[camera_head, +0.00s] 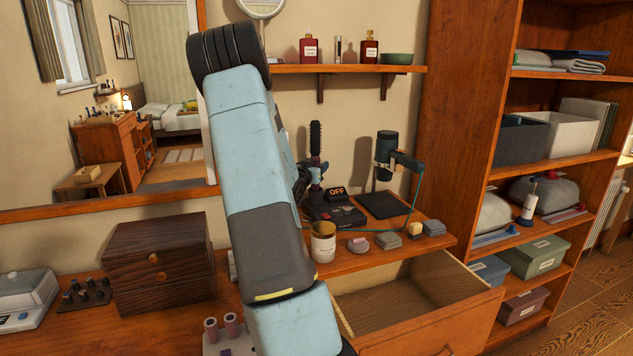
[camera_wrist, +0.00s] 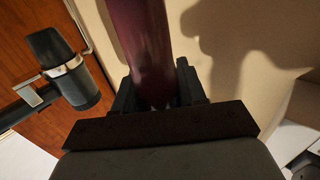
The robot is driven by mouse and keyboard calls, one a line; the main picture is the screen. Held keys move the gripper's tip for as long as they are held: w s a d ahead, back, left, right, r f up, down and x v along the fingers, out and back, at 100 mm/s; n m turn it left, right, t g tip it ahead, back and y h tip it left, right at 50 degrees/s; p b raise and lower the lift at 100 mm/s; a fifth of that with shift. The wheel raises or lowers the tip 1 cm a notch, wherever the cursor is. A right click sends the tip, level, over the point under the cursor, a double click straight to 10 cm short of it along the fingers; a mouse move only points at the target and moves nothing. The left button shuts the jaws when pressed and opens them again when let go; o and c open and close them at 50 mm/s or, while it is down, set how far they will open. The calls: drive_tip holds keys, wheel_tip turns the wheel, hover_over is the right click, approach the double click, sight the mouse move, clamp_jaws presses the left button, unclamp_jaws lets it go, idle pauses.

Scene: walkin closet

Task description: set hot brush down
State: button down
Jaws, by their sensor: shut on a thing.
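The hot brush (camera_head: 316,138) stands roughly upright, its dark bristled head at the top, just right of my forearm in the head view. In the wrist view its smooth maroon body (camera_wrist: 143,45) runs up between the two black fingers of my gripper (camera_wrist: 155,88), which is shut on it. In the head view my gripper (camera_head: 309,176) is partly hidden by my arm. A black base (camera_head: 338,214) with an "OFF" display lies on the wooden counter below and beside the brush. Whether the brush's lower end touches anything is hidden.
A cup (camera_head: 323,243) and several small blocks sit in front. An open drawer (camera_head: 415,300) juts out below.

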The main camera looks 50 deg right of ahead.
drive_tip(key=shift+f, duration=2.25)
drive_tip(key=shift+f, duration=0.1)
drive_tip(key=c, duration=0.6)
unclamp_jaws()
drive_tip(key=shift+c, duration=0.2)
drive_tip(key=shift+f, duration=0.1)
